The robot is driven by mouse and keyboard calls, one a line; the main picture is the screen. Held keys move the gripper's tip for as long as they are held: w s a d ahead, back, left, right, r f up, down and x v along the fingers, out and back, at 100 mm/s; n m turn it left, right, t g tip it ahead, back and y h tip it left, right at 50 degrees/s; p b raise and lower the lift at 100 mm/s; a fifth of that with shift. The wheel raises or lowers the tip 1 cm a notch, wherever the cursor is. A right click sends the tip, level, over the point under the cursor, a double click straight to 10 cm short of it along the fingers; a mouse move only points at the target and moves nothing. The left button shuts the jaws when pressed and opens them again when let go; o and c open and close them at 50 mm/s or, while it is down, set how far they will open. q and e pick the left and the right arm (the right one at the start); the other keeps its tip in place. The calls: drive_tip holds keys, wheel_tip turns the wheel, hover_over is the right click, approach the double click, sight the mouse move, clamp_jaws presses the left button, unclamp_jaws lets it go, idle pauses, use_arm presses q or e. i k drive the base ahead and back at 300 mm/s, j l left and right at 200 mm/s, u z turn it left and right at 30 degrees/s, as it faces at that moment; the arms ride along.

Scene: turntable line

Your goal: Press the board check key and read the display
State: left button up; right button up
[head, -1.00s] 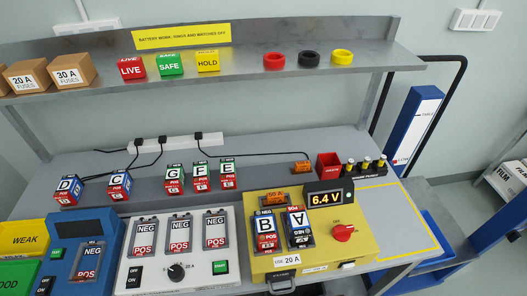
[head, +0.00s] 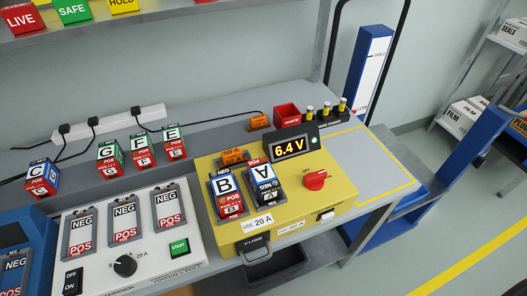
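The yellow board (head: 335,187) stands on the right part of the bench. Battery B (head: 226,187) and battery A (head: 263,177) sit side by side in the board; A's lettering is upside down and B's is upright. A red knob (head: 316,180) is right of A. Neither of my grippers is in view.
A "USE 20 A" label (head: 258,223) and a partly open fuse drawer (head: 272,262) are at the board's front. A white charger panel (head: 140,227) stands left. A red bin (head: 287,114) and fuse holders (head: 327,112) are behind. A yellow-outlined bench area (head: 375,163) at right is clear.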

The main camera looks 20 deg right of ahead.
sight(326, 217)
drive_tip(key=l+z, duration=0.2)
drive_tip(key=z, duration=0.25)
drive_tip(key=k+l+z, duration=0.1)
drive_tip(key=l+z, duration=0.15)
drive_tip(key=z, duration=0.15)
